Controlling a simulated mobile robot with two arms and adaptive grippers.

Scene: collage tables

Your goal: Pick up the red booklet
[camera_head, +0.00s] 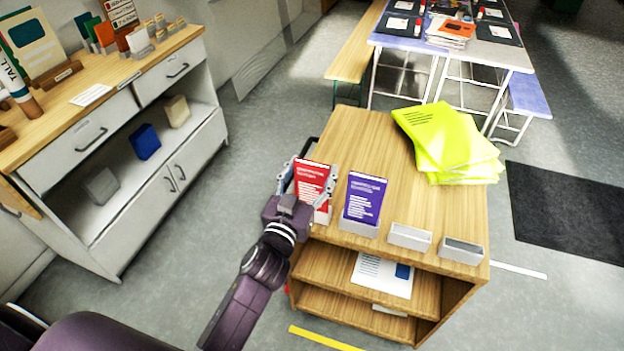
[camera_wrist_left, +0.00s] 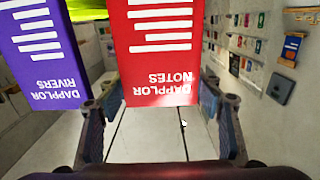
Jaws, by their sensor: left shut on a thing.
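The red booklet (camera_head: 312,181) stands upright at the front left of the wooden shelf unit, its lower part by a small grey holder. My left gripper (camera_head: 309,190) has its fingers on either side of the booklet and is shut on it. In the left wrist view the red booklet (camera_wrist_left: 160,50) appears upside down between the two fingers of my left gripper (camera_wrist_left: 160,100), with the word NOTES readable. I cannot tell whether the booklet has left its holder. My right gripper is not in view.
A purple booklet (camera_head: 363,197) stands in a holder just right of the red one. Two grey holders (camera_head: 409,237) stand farther right, with no booklet showing. Yellow-green booklets (camera_head: 447,138) lie at the back right of the wooden top (camera_head: 370,140). A white cabinet (camera_head: 75,155) stands at left.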

